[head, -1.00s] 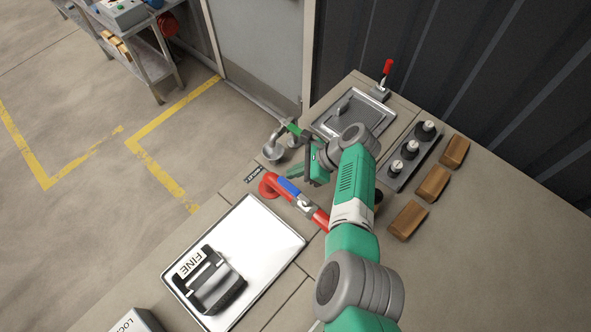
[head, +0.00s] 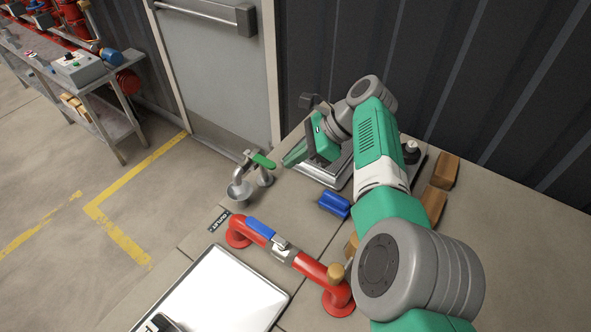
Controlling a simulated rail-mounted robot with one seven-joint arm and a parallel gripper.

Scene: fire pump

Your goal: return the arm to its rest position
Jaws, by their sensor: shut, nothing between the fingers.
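My green and grey arm reaches from the bottom right over the bench. It is bent, with its wrist above the metal tray at the back.
A red pipe with a blue-handled valve (head: 282,250) stands on the bench (head: 520,250) in front. A blue block (head: 334,205) lies beside my arm. Wooden blocks (head: 445,171) are at the right. A white-surfaced tray (head: 225,290) is at the front left. A dark corrugated wall (head: 500,90) stands behind.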

